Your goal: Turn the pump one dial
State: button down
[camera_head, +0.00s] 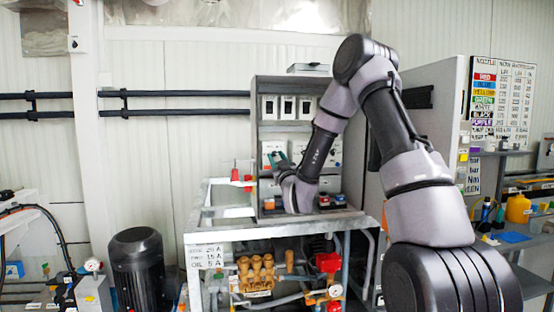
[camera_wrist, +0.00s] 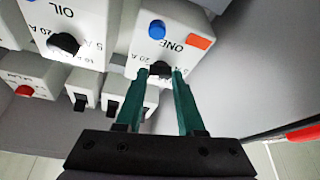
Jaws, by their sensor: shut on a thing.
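The pump one dial (camera_wrist: 160,70) is a small black knob on a white box labelled ONE (camera_wrist: 178,30), seen upside down in the wrist view. The box carries a blue and an orange button and marks such as 20 A. My gripper (camera_wrist: 160,73) has its two green fingers on either side of the dial, shut on it. The fingertips partly hide the dial. In the head view my gripper (camera_head: 279,161) reaches the left part of the grey control panel (camera_head: 282,84), and the dial itself cannot be made out.
A box labelled OIL (camera_wrist: 78,22) with its own black dial (camera_wrist: 64,43) sits beside box one. Black switches (camera_wrist: 110,107) and a box with a red button (camera_wrist: 24,90) are close by. In the head view a pump frame with pipes (camera_head: 256,270) stands below the panel.

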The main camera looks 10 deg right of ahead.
dwell(0.4)
jog(key=c, duration=0.5)
grip_release()
jog(key=v, duration=1.1)
jog(key=shift+w, duration=0.1)
